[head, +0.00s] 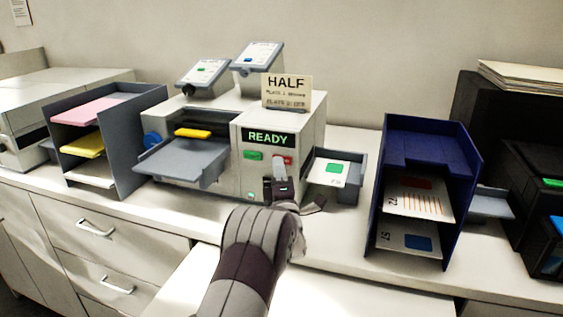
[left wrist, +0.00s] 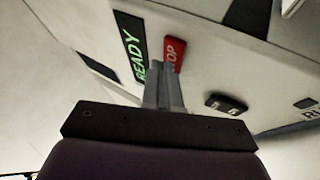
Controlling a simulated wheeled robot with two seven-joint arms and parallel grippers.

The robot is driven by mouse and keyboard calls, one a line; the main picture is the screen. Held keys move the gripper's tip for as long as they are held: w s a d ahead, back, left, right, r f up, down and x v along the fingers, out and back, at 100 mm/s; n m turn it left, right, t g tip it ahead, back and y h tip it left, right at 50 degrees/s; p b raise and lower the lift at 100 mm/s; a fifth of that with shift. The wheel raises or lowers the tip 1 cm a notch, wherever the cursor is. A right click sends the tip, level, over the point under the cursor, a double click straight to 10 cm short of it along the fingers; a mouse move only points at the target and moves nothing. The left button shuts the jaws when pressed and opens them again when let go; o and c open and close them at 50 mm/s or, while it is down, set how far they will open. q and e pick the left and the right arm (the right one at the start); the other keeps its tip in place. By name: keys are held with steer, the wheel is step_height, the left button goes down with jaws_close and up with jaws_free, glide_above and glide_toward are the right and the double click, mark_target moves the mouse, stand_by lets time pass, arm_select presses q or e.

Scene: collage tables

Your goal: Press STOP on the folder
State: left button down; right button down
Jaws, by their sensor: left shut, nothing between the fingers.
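The folder (head: 234,148) is a light grey machine on the counter, with a lit READY display (head: 268,138). Its red STOP button (head: 289,160) is on the front panel, right of a green button (head: 253,155). My left gripper (head: 284,180) is in front of the panel, just below the STOP button. In the left wrist view the STOP button (left wrist: 174,54) shows beside the fingertips (left wrist: 163,66), partly covered by them. The fingers are shut with nothing between them. I cannot tell whether they touch the button. My right gripper is not in view.
An output tray (head: 349,188) with a card is right of the folder. A blue rack (head: 383,155) stands farther right. A grey tray stand (head: 133,140) with coloured paper is at left. A HALF sign (head: 286,91) stands on top of the folder.

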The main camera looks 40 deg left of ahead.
arm_select(q)
steer(key=shift+s+d, duration=0.25)
steer(key=shift+s, duration=0.4)
